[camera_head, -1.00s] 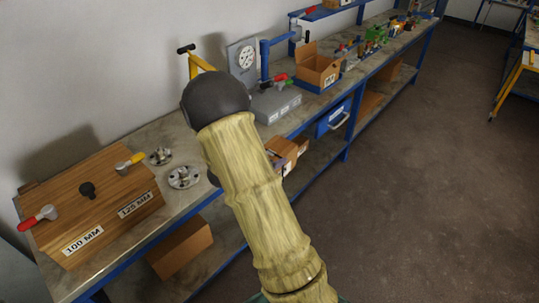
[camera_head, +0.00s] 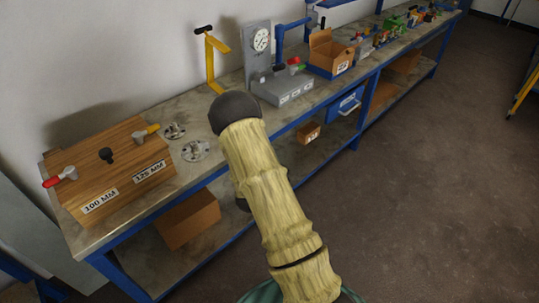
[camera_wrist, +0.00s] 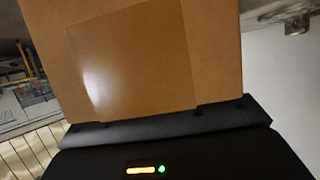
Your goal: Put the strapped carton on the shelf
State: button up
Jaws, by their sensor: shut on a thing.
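In the wrist view a plain brown cardboard carton (camera_wrist: 140,60) fills the upper middle, pressed against the dark gripper (camera_wrist: 165,128). My gripper is shut on this carton. No strap can be made out on the face that shows. In the head view my gripper and the held carton are hidden behind my pale, ribbed arm. The lower shelf (camera_head: 165,268) runs under the workbench. Which shelf the task means cannot be told.
On the workbench (camera_head: 100,235) are a wooden box (camera_head: 130,185) with handles, metal flanges (camera_head: 195,150), a grey gauge stand (camera_head: 258,55) and an open carton (camera_head: 330,55). A brown box (camera_head: 190,218) and a small labelled box (camera_head: 309,133) are below.

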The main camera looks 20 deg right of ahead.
jog(key=s+a+f+n+t+y, duration=0.1)
jog(key=s+a+f+n+y, duration=0.1)
jog(key=a+f, duration=0.3)
jog(key=s+a+f+n+y, duration=0.1)
jog(key=a+f+n+y, duration=0.2)
jog(key=a+f+y, duration=0.1)
notch_tip(320, 180, down, 2)
jog(key=shift+s+a+n+t, duration=0.35)
jog(key=shift+a+n+t, duration=0.05)
jog(key=shift+a, duration=0.05)
